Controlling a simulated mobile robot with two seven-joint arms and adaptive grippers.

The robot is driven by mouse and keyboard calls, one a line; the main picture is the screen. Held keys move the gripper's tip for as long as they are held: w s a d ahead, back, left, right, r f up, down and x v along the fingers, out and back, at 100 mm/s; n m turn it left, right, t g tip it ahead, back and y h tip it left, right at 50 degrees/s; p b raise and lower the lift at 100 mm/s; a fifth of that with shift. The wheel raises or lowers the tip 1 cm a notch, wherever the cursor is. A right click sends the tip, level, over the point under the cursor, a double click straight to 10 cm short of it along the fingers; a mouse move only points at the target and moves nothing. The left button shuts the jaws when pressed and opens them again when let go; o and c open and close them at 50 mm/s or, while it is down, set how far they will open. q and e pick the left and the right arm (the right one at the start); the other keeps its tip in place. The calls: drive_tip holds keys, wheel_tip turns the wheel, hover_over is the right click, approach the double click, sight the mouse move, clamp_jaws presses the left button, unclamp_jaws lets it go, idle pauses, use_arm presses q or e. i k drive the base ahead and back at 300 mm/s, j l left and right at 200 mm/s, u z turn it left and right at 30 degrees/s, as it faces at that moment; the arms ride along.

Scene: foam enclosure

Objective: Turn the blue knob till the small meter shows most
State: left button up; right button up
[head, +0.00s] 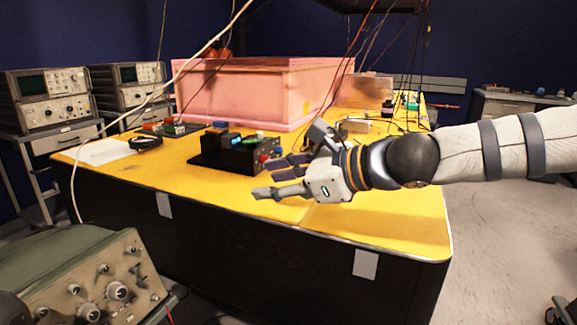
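A black device (227,155) stands on the yellow tabletop near its front edge. A small bright blue part (236,139) shows on its top; I cannot tell for sure that it is the blue knob. A green part (252,138) lies beside it, and a red part (264,157) is on the device's right end. No meter face is readable from here. My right gripper (266,178) reaches in from the right, just right of and in front of the device. Its fingers are spread, with nothing between them.
The yellow table (400,215) has free room at its front right. A large pink foam box (250,95) stands behind the device. White paper (104,151) lies at the left. A green-grey instrument (95,280) is in the left foreground. Thin cables hang from above.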

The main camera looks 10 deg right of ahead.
sight(278, 150)
drive_tip(key=i+l, duration=0.8)
